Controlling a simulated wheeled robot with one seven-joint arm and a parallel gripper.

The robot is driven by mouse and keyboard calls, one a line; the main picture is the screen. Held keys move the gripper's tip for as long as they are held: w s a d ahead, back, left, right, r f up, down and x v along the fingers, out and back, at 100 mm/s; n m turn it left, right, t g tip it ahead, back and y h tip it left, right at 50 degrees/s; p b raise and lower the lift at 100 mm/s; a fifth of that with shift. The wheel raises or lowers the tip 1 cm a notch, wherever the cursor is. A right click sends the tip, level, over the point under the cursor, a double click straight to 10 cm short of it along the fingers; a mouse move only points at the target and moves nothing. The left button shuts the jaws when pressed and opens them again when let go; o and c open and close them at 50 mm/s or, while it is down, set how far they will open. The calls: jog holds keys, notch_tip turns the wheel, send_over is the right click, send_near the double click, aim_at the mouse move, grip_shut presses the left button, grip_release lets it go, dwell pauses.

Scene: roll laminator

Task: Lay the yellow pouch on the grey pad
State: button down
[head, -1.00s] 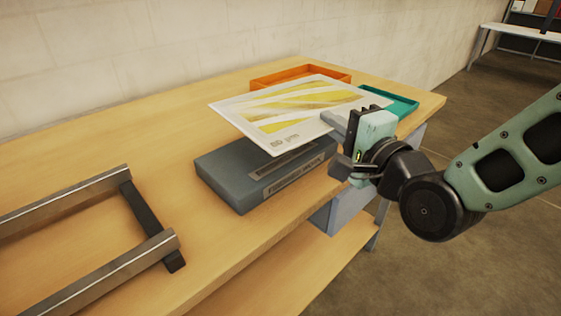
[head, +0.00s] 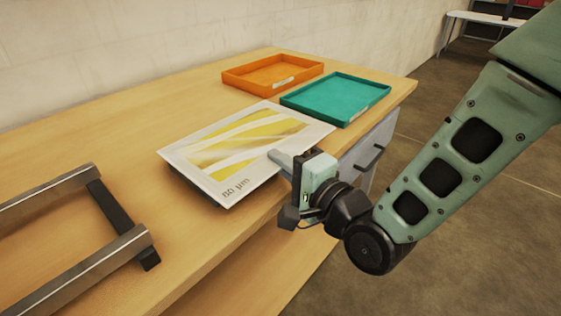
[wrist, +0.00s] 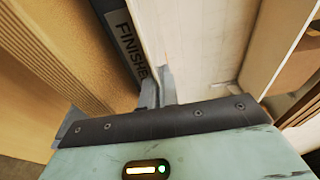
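The yellow pouch (head: 240,140), a white-edged sheet with yellow bands and "80 µm" print, lies nearly flat over the grey pad. It also shows as a pale sheet in the wrist view (wrist: 205,45). My gripper (head: 283,162) is shut on its right edge; the fingers sit close together around that edge in the wrist view (wrist: 160,90). The grey pad is almost wholly hidden beneath the pouch in the head view; its dark side, with part of a "FINISHED" label, shows in the wrist view (wrist: 122,22). I cannot tell whether pouch and pad touch.
An orange tray (head: 232,83) and a teal tray (head: 290,103) stand behind the pouch on the wooden table (head: 110,145). A metal-railed frame with a dark crossbar (head: 118,222) lies at the left. Bare tabletop lies between frame and pouch.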

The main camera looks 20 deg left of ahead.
jog(key=shift+f, duration=0.2)
jog(key=c, duration=1.7)
grip_release()
jog(key=shift+r, duration=0.1)
